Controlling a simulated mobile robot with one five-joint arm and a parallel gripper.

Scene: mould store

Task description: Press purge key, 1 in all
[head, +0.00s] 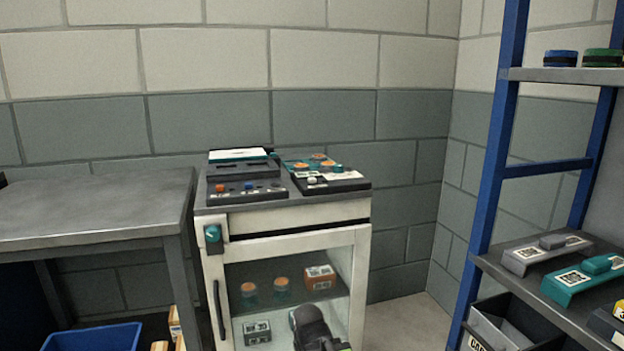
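A dark control unit (245,187) with a row of small keys on its front sits on top of a grey-white cabinet. An orange key (220,188) and a blue key (248,185) show on it. The labels are too small to read, so I cannot tell which key is the purge key. A second dark unit (345,184) beside it on the right carries a pale key or knob (312,180). A dark part of my arm shows low in front of the cabinet.
The cabinet (213,263) has a teal knob (212,233) and a clear-fronted compartment holding jars and boxes. A grey table (90,205) stands left, with a blue bin (95,338) below. A blue-framed shelf rack (494,150) stands right. Floor (408,325) shows between cabinet and rack.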

